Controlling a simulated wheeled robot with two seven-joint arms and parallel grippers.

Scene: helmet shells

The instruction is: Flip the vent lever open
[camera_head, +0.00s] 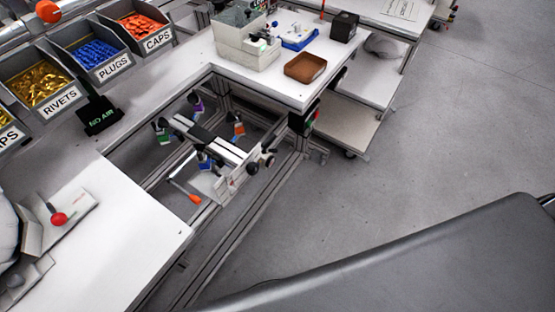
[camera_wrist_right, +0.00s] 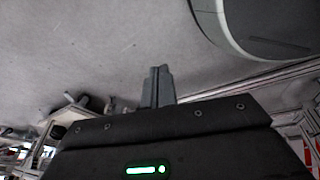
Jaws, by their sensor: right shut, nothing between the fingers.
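A lever with an orange tip (camera_head: 194,198) angles down from a metal frame set in the gap between the benches in the head view. A second lever with a red ball knob (camera_head: 58,218) stands on the white bench at the left. I cannot tell which of them is the vent lever. A black sign reading "NO AIR" (camera_head: 103,116) stands on the bench by the bins. My right gripper (camera_wrist_right: 158,86) shows in the right wrist view, its two fingers together and empty, away from the bench. My left gripper is not in view.
Bins of rivets (camera_head: 38,88), plugs (camera_head: 92,50) and caps (camera_head: 142,24) line the back left. A brown tray (camera_head: 305,68) sits on the far white bench. Clamps with coloured parts surround the metal frame. The grey floor (camera_head: 420,140) at the right is clear.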

